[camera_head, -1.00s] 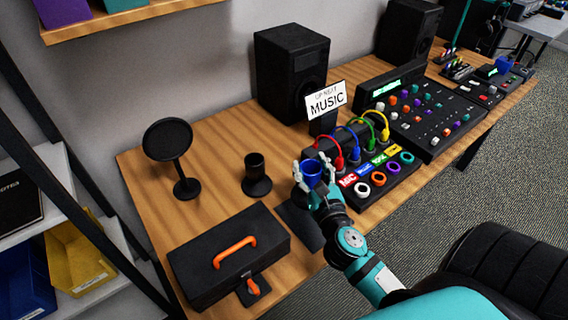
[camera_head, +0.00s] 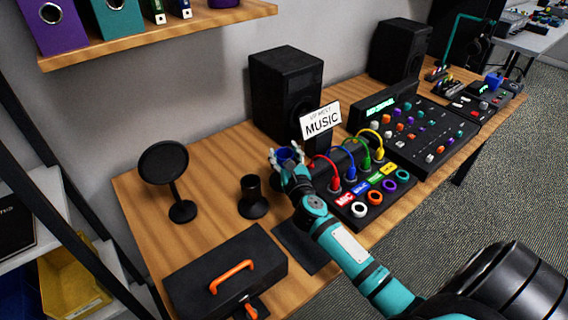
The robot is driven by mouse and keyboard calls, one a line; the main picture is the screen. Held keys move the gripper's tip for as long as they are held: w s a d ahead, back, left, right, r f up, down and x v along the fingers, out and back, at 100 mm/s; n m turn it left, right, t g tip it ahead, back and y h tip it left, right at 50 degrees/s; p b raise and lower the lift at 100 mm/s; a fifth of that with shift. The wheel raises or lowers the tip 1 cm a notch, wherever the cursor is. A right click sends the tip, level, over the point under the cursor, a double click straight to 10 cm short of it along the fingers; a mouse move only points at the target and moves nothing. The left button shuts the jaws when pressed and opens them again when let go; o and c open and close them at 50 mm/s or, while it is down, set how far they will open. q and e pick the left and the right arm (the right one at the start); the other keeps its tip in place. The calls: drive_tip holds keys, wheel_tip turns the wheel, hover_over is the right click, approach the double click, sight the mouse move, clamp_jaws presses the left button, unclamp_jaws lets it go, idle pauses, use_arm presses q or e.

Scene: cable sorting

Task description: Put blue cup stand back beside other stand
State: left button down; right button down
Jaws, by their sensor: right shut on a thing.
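The blue cup stand (camera_head: 286,154) is between the fingers of my right gripper (camera_head: 286,160), which is shut on it. Its blue cup shows at the top, and its lower part is mostly hidden behind my gripper. I cannot tell whether its base touches the table. The other stand (camera_head: 252,195), all black with a round base, stands upright on the wooden table (camera_head: 215,160). It is to the left of my right gripper and a little nearer to me. My left gripper is not in view.
A cable box with coloured plugs and rings (camera_head: 372,202) lies to the right. A MUSIC sign (camera_head: 320,120) and a speaker (camera_head: 286,95) stand behind. A black case (camera_head: 220,280), a dark mat (camera_head: 305,248) and a round-headed stand (camera_head: 165,163) are nearby.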

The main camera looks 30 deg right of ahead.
wheel_tip(320, 180, down, 3)
drive_tip(key=shift+r+b, duration=0.1)
drive_tip(key=shift+b, duration=0.8)
drive_tip(key=shift+w+f, duration=0.1)
drive_tip(key=shift+f, duration=0.1)
drive_tip(key=shift+f, duration=0.1)
drive_tip(key=c, duration=0.6)
unclamp_jaws()
drive_tip(key=shift+f, duration=0.15)
drive_tip(key=shift+r, duration=0.3)
drive_tip(key=shift+v, duration=6.15)
